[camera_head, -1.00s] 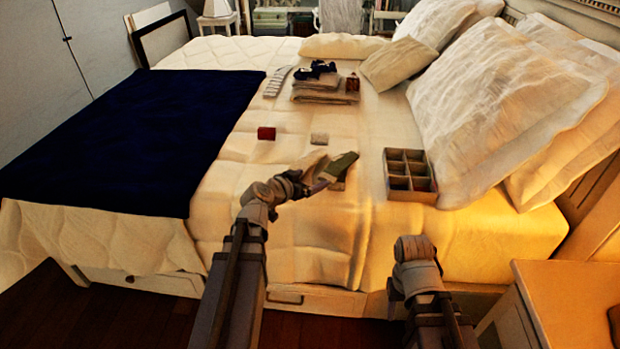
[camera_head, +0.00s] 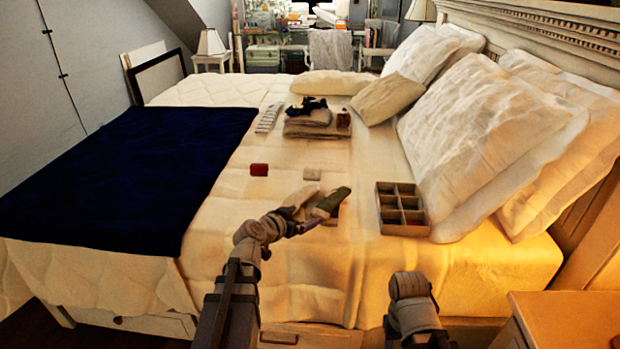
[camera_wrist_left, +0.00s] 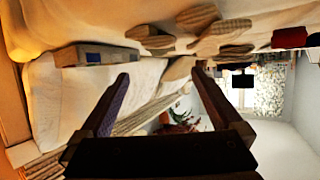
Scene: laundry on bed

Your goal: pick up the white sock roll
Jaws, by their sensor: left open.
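The white sock roll (camera_head: 312,174) is a small pale block on the bed, just right of a red roll (camera_head: 259,169). I cannot tell it apart surely in the left wrist view. My left gripper (camera_head: 312,222) is in front of it, apart from it, near a green folded item (camera_head: 331,202) and a beige one (camera_head: 298,197). The left wrist view shows its two fingers (camera_wrist_left: 160,80) spread with nothing between them. Of my right arm only a link shows at the bottom of the head view; its gripper is out of sight.
A divided box (camera_head: 383,227) stands to the right, with large pillows (camera_head: 495,130) beyond it. A folded stack (camera_head: 310,130) with a dark item on top lies farther back. A navy blanket (camera_head: 115,180) covers the left side. Open sheet surrounds the white roll.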

